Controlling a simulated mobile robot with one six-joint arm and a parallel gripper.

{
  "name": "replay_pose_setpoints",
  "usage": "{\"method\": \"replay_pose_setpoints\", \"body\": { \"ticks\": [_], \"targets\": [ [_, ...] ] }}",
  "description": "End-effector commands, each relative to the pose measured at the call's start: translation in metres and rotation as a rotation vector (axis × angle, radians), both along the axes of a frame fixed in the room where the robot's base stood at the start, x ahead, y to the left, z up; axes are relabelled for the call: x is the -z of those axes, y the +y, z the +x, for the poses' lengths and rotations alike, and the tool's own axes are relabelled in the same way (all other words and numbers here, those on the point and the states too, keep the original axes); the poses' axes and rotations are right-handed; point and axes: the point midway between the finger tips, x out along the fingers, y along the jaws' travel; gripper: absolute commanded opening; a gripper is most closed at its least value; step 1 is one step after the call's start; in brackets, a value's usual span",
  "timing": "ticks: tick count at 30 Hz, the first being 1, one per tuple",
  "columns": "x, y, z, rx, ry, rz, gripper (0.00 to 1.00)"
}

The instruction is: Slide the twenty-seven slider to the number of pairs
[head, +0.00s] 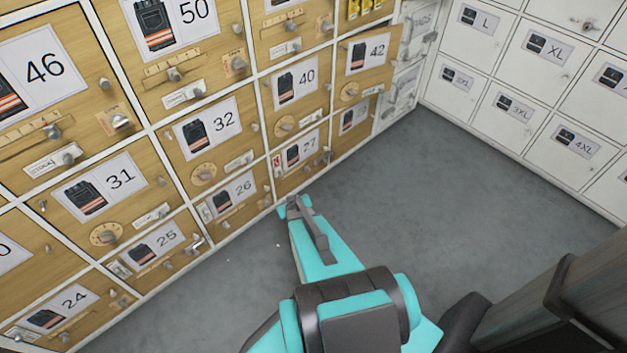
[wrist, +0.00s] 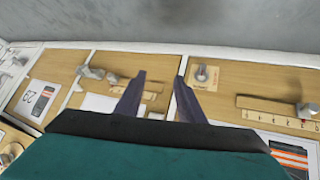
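The door marked 27 (head: 290,180) is in the low part of the wooden locker bank in the head view, with a dark garment with orange bands pictured on its label. Its slider is too small to make out there. My gripper (head: 294,207) is low in front of doors 26 and 27. In the wrist view the two dark fingers of my gripper (wrist: 160,100) stand apart with nothing between them. A wooden slider track (wrist: 265,104) with a grey knob (wrist: 307,109) is to their right; I cannot tell which door it belongs to.
Wooden doors with knobs, dials and latches surround 27, including door 26 (head: 236,195) and door 40 (head: 292,95). Door 42 (head: 370,60) seems to stand out from the bank. White lockers (head: 480,50) are at right. The grey floor (head: 430,190) is clear.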

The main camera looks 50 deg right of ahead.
Motion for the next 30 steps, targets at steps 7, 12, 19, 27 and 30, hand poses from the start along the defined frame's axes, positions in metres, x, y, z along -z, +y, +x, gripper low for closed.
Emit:
{"method": "replay_pose_setpoints", "body": {
  "ticks": [7, 12, 19, 27, 30],
  "targets": [
    [0.019, -0.077, 0.019, -0.034, -0.242, -0.065, 0.35],
    [0.024, -0.117, 0.018, -0.085, -0.393, -0.092, 0.35],
    [0.033, -0.158, 0.001, -0.179, -0.573, -0.105, 0.35],
    [0.048, -0.186, -0.041, -0.313, -0.745, -0.078, 0.35],
    [0.051, -0.19, -0.055, -0.355, -0.786, -0.062, 0.35]
  ]
}}
